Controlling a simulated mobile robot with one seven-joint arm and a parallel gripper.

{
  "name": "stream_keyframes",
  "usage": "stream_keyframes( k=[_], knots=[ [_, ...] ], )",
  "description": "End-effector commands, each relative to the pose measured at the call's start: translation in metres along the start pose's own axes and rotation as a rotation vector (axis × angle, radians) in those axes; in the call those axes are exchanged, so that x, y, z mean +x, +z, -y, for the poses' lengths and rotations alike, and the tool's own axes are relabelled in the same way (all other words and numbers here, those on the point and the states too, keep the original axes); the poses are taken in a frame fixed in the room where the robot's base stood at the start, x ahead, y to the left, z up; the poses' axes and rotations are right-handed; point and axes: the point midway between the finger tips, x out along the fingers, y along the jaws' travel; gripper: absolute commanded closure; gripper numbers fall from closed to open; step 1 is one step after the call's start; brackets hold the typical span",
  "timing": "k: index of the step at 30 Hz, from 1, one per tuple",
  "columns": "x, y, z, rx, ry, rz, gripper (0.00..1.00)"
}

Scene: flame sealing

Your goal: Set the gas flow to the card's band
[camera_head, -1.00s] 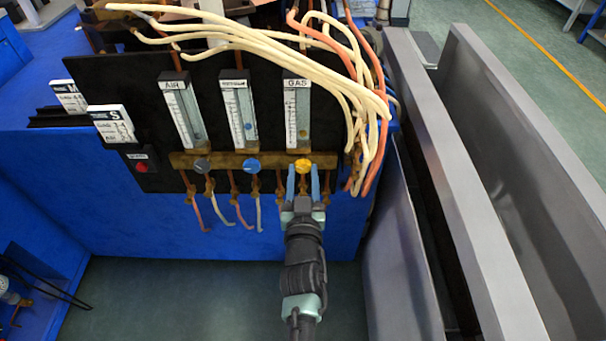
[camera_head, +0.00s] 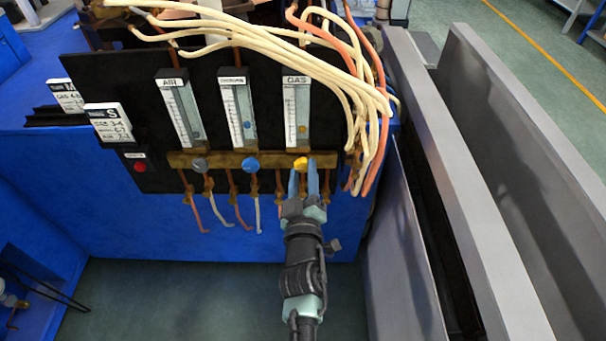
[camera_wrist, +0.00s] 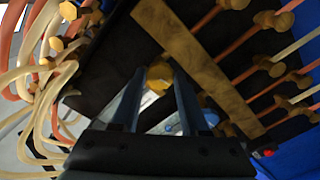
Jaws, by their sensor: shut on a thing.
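The yellow gas knob (camera_head: 300,164) sits on the brass manifold under the GAS flow tube (camera_head: 297,112). My gripper (camera_head: 303,176) is shut on the knob from the front; its blue fingers lie on either side of it. In the wrist view the yellow knob (camera_wrist: 159,75) shows between the fingertips (camera_wrist: 160,84). A small yellowish float shows low in the GAS tube; its exact reading is too small to tell. The white S card (camera_head: 109,123) stands at the left of the black panel with a GAS line, its figures hard to read. A second card (camera_head: 67,96) stands behind it.
The AIR tube (camera_head: 180,112) with a grey knob (camera_head: 199,164) and a middle tube (camera_head: 238,115) with a blue knob (camera_head: 250,165) stand left of GAS. Cream and orange hoses (camera_head: 370,120) hang close on the right. A red button (camera_head: 140,167) is at left.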

Motion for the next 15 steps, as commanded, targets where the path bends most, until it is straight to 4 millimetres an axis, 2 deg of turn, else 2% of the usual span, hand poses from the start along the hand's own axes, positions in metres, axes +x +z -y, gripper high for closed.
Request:
stream_keyframes(
  k=[6, 15],
  knots=[
    [-0.0004, 0.0009, 0.0003, -0.114, -0.001, 0.001, 1.0],
    [-0.0004, 0.0006, 0.0005, -0.181, -0.002, 0.001, 1.0]
  ],
)
